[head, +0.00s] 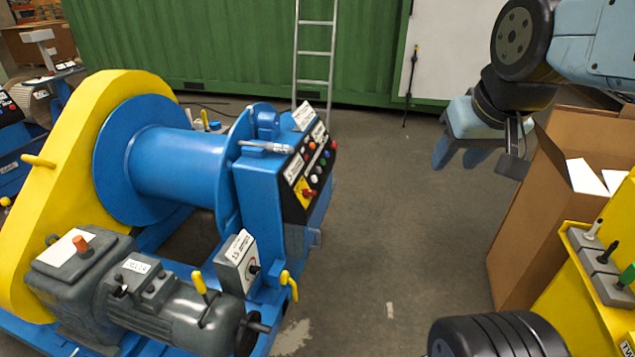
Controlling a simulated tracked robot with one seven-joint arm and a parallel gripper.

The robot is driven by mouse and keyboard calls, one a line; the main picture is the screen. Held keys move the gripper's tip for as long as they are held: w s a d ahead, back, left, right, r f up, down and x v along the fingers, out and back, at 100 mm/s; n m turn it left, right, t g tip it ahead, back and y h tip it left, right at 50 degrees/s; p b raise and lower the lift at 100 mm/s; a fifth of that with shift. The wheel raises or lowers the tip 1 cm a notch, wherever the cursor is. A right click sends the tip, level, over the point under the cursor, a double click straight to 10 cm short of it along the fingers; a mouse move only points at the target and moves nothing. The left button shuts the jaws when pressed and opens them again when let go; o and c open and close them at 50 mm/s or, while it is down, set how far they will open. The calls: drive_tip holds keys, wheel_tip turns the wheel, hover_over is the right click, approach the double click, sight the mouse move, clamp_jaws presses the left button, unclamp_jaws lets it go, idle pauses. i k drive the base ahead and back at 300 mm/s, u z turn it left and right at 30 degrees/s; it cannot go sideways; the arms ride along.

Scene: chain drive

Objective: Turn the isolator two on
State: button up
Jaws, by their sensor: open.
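A grey switch box (232,270) with a tilted white label and a dark round knob stands at the front of the blue winch. Its label is too small to read surely, so I cannot tell if it is isolator two. A red rotary switch on a yellow plate (306,193) sits low on the black control panel of the winch. Which way either switch points is unclear. My gripper (457,158) is open and empty, high at the right. It is well apart from the winch, with its fingers pointing down.
The blue winch drum (178,165) has a yellow guard (50,190) and a grey motor (165,318) in front. A cardboard box (535,245) and a yellow housing with grey switches (600,270) stand at right. Floor between is clear. A ladder (316,53) stands behind.

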sight(306, 192)
drive_tip(key=i, duration=0.85)
drive_tip(key=u, duration=0.05)
